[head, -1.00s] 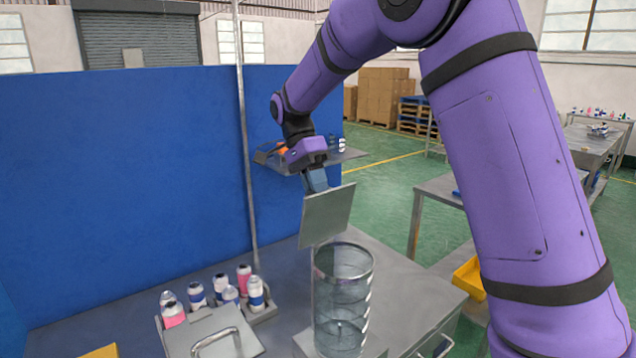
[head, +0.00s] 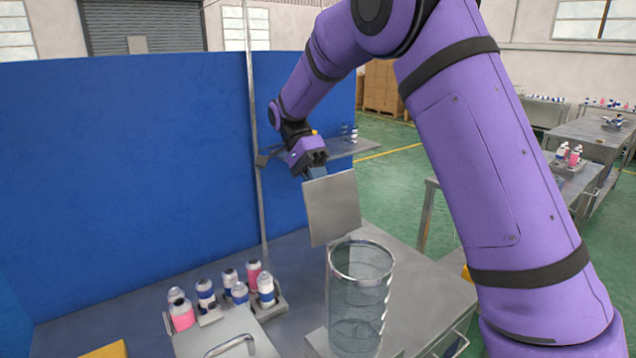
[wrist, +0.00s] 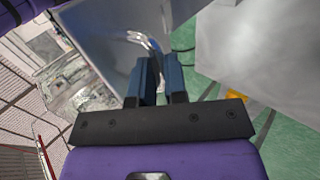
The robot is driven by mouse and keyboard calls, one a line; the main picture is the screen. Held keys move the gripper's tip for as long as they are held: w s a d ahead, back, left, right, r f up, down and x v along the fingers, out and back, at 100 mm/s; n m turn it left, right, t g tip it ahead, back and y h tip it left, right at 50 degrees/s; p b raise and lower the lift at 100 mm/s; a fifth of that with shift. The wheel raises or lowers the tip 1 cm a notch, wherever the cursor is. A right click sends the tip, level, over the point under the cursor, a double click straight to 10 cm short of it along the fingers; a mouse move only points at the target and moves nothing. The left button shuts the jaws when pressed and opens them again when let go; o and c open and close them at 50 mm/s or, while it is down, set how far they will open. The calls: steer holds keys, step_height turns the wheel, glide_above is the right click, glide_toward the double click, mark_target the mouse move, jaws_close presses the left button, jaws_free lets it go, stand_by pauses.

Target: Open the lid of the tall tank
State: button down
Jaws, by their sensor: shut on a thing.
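The tall tank (head: 360,300) is a clear cylinder with a metal rim, standing near the front of the bench in the head view. Its lid (head: 332,208), a square grey plate, is tilted up steeply at the tank's back left, and the tank's mouth is uncovered. My gripper (head: 314,174) is behind the lid's upper edge, and the lid partly hides its fingers. In the wrist view the two blue fingers of my gripper (wrist: 159,78) are close together at a bright curved handle (wrist: 155,48) on the lid's grey plate (wrist: 105,35).
Several small bottles (head: 206,296) stand left of the tank, behind a second lid with a handle (head: 228,345). A blue partition (head: 130,180) rises behind the bench, with a thin pole (head: 254,150) and a small shelf (head: 345,148). The bench right of the tank (head: 425,280) is clear.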

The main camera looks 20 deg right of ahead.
steer(key=shift+w+d+f, duration=0.1)
steer(key=shift+w+d, duration=0.1)
steer(key=shift+d, duration=0.05)
steer(key=c, duration=1.2)
jaws_free()
steer(key=shift+w+f, duration=0.1)
steer(key=shift+w, duration=0.1)
steer(key=shift+o, duration=0.2)
steer(key=v, duration=0.7)
steer(key=shift+a+r, duration=0.25)
